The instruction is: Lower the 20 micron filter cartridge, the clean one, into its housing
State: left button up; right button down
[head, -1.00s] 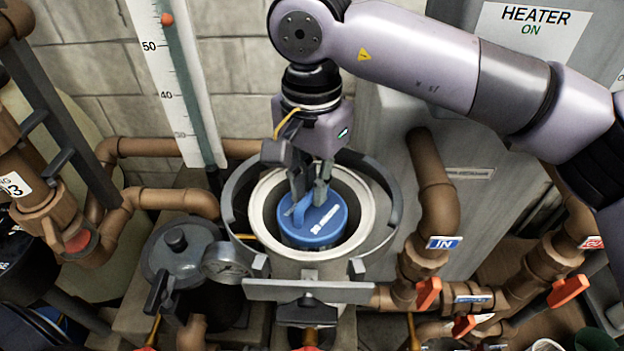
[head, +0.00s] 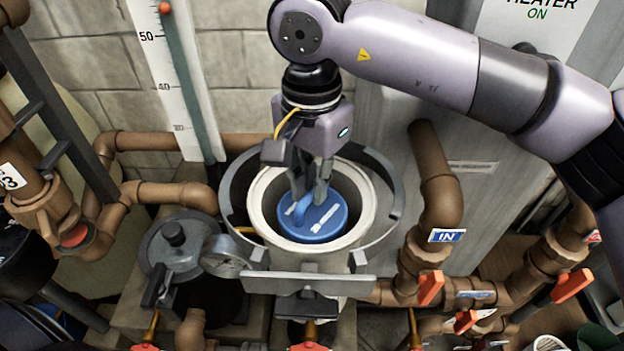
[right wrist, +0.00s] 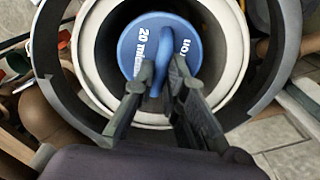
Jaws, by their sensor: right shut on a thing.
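The 20 micron filter cartridge shows as a blue round cap with white lettering in the head view (head: 322,224). In the right wrist view its cap (right wrist: 134,50) reads "20 micron". It is inside the mouth of the open housing (head: 262,208), which has a pale rim and a grey split clamp ring around it. The cartridge's body below the cap is hidden. My left gripper is out of view.
A grey lidded vessel (head: 180,250) and a pressure gauge (head: 224,256) stand left of the housing. Brown pipes with orange valve handles (head: 431,288) are at right. A level gauge (head: 178,85) stands behind left. A grey heater cabinet (head: 392,130) is behind right.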

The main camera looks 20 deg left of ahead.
jog(key=shift+f, duration=0.25)
jog(key=shift+f+b, duration=0.3)
jog(key=shift+b, duration=0.15)
jog(key=shift+f, duration=0.35)
jog(key=shift+b, duration=0.3)
jog(key=c, duration=1.5)
grip_release()
jog(key=shift+c, duration=0.2)
jog(key=shift+f, duration=0.1)
